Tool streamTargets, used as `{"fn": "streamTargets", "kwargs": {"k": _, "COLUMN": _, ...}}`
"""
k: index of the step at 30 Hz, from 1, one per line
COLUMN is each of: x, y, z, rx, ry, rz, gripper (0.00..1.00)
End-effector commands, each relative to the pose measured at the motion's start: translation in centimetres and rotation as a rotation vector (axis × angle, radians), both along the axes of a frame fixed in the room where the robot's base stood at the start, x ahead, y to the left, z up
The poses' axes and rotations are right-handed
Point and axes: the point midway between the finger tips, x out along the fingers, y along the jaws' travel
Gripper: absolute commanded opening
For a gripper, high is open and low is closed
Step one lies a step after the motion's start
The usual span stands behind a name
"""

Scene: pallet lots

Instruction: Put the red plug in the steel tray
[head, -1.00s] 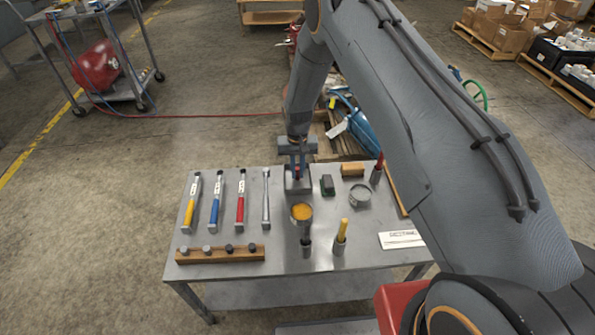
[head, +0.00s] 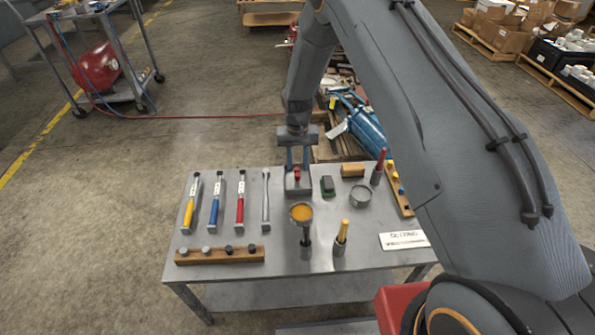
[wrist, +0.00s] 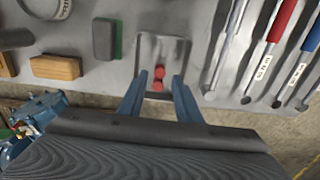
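The steel tray (head: 291,190) is a small grey square tray at the back middle of the bench; it also shows in the wrist view (wrist: 180,50). The red plug (head: 297,174) is in the tray. In the wrist view the red plug (wrist: 159,72) shows as two red spots, one of which may be a reflection. My gripper (head: 298,164) is above the tray, with its two blue fingers spread on either side of the plug. In the wrist view my gripper (wrist: 164,80) is open, with clear gaps beside the red.
Right of the tray are a green-and-black block (head: 327,186), a round tin (head: 360,195) and a wooden block (head: 352,170). A wooden rack (head: 404,203) with coloured plugs lies at the right edge. Several tools lie left.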

Motion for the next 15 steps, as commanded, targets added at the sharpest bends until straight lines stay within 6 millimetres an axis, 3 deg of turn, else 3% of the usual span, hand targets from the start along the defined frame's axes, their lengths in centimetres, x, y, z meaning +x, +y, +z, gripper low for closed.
{"fn": "streamTargets", "kwargs": {"k": 7, "x": 0.1, "y": 0.0, "z": 4.9, "rx": 0.000, "ry": -0.002, "rz": 0.000, "gripper": 0.31}}
{"fn": "streamTargets", "kwargs": {"k": 15, "x": -0.1, "y": 0.0, "z": 7.4, "rx": 0.000, "ry": 0.001, "rz": 0.000, "gripper": 0.31}}
